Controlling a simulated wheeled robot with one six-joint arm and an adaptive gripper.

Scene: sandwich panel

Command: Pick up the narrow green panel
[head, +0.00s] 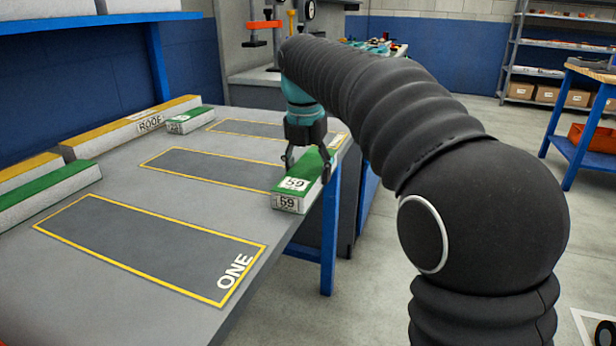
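A green-topped panel (296,184) with a pale body and "59" labels lies along the right side of the grey table (120,262). My gripper (308,168) points down over it, with one finger on each long side. I cannot tell whether the fingers press on the panel or only straddle it, nor whether it rests on the table or hangs just above. Another green panel (45,196) lies at the left edge of the table. A short-looking green panel (188,120) lies at the back. Part of the 59 panel is hidden behind my gripper.
Yellow-topped panels (125,132), one marked ROOF, lie along the table's left side. Yellow-outlined dark areas, the nearest (150,245) marked ONE, look mostly empty. A grey machine (240,50) stands behind the table. A blue-legged bench (582,110) stands at the far right.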

